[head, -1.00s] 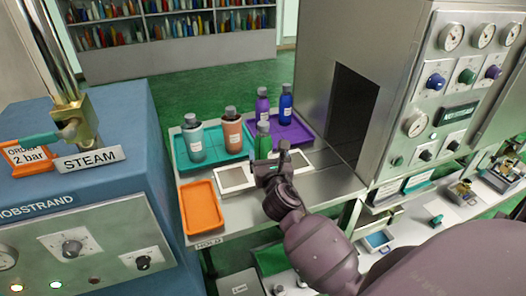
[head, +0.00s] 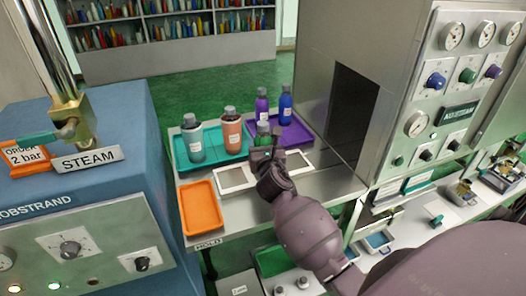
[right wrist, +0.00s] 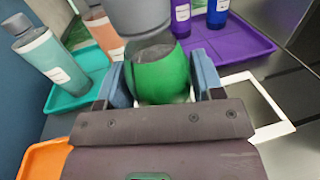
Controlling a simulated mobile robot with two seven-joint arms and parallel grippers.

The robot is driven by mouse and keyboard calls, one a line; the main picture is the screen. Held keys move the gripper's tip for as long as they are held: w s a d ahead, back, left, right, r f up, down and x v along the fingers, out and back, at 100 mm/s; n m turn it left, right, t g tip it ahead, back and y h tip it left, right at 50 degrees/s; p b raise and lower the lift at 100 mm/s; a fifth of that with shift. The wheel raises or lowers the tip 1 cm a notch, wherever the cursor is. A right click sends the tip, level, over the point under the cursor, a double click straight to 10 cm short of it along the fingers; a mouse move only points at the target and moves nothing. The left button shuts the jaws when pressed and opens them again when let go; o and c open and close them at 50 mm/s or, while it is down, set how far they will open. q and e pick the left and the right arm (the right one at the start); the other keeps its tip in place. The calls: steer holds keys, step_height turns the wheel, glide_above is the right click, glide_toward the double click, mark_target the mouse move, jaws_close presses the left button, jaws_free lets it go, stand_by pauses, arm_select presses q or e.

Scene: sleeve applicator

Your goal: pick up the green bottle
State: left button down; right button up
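The green bottle (head: 262,140) with a grey cap stands upright on the metal table, partly hidden behind my right gripper (head: 264,155) in the head view. In the right wrist view the green bottle (right wrist: 161,78) is between the two blue-grey fingers of my right gripper (right wrist: 160,82), its grey cap rising above them. The fingers are open around it, with a narrow gap on the right side; contact on the left is hard to tell. My left gripper is not in view.
A teal tray (head: 183,160) holds a grey-teal bottle (head: 194,147) and an orange bottle (head: 232,136). A purple tray (head: 300,135) holds purple (head: 261,106) and blue (head: 286,105) bottles. An orange tray (head: 201,207) lies at front left. A steel cabinet (head: 400,60) stands close on the right.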

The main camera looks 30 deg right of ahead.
steer(key=c, duration=0.8)
steer(key=shift+r, duration=0.15)
